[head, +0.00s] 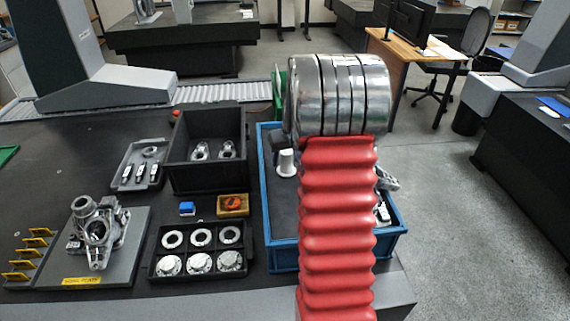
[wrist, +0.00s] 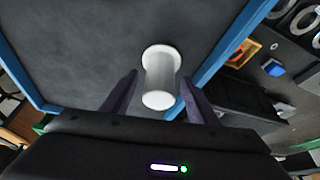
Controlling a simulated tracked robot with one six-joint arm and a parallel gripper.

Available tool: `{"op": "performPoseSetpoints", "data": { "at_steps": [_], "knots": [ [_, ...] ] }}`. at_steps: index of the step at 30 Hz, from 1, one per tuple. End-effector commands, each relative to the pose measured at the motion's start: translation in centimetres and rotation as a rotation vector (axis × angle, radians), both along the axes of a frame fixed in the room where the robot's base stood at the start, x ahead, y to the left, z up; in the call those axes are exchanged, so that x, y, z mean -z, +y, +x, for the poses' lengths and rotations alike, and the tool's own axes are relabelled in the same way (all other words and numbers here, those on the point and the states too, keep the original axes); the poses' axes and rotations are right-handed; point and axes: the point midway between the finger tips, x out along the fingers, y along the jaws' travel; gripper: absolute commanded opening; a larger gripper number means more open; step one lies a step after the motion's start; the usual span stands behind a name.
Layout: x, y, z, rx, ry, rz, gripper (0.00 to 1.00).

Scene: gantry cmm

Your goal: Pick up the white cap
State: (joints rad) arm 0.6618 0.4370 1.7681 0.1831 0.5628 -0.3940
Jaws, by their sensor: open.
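The white cap (head: 286,163) stands in the blue-rimmed tray (head: 283,258), near its left side, in the head view. My gripper (wrist: 158,88) is open, with one dark finger on each side of the cap's near end. I cannot tell whether the fingers touch it; gaps show on both sides.
Left of the tray are a dark bin (head: 207,180), a black holder (head: 160,270) with rings and discs, a blue block (head: 187,208) and an orange box (head: 233,205). The tray's blue wall (wrist: 225,55) runs close right of the cap in the wrist view. Metal parts lie at the tray's right.

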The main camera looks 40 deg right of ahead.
Motion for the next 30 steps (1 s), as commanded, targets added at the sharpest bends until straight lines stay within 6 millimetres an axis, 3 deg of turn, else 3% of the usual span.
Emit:
{"op": "performPoseSetpoints", "data": {
  "at_steps": [16,30],
  "knots": [
    [0.06,0.01,0.03,0.000,0.000,0.000,0.54],
    [0.07,0.03,0.03,0.000,0.000,0.000,0.21]
  ]
}}
